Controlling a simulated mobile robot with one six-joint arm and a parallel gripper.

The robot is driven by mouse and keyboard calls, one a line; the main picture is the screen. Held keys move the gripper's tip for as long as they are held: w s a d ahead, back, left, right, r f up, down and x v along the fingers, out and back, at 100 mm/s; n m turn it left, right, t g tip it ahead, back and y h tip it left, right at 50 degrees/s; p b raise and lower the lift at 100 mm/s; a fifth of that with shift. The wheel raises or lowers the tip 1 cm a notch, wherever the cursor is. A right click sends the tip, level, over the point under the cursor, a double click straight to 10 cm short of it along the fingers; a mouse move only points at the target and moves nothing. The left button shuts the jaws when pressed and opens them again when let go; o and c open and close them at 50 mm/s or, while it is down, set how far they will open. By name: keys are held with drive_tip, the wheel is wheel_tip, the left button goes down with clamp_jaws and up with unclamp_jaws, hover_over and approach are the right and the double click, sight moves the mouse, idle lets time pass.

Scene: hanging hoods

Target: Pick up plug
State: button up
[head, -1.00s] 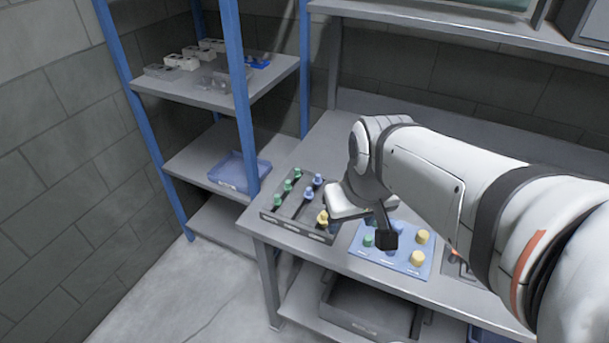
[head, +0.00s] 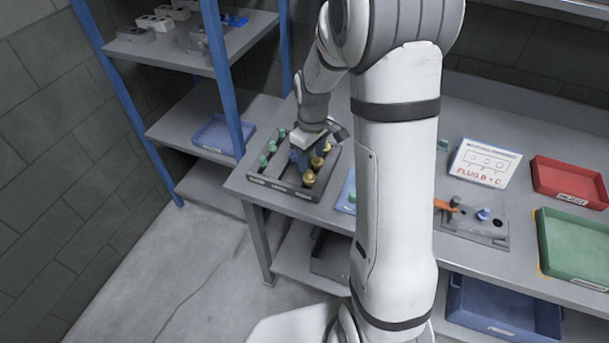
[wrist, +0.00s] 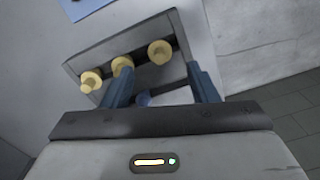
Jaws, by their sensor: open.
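A dark tray (head: 275,184) at the left end of the table holds rows of green, blue and yellow plugs. Green plugs (head: 263,161) stand in its left row. Yellow plugs (head: 309,178) stand in its right row; three of them (wrist: 160,53) show in the wrist view. My gripper (head: 303,158) is open with blue fingers, low over the tray's middle row. In the wrist view, my gripper (wrist: 160,72) has nothing clamped between its fingers.
A blue board (head: 347,193) lies right of the tray, mostly behind my arm. Farther right are a grey fixture (head: 470,226) with a blue plug (head: 484,214), a sign reading "PLUG: B + C" (head: 486,163), a red bin (head: 570,182) and a green bin (head: 575,250).

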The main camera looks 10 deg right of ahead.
sight(309, 171)
drive_tip(key=f, duration=0.2)
drive_tip(key=f+p, duration=0.1)
drive_tip(key=f, duration=0.1)
drive_tip(key=f+p, duration=0.1)
drive_tip(key=f, duration=0.2)
drive_tip(key=shift+w+a+f, duration=0.1)
drive_tip(key=shift+w+a, duration=0.05)
drive_tip(key=shift+w, duration=0.2)
drive_tip(key=c, duration=0.9)
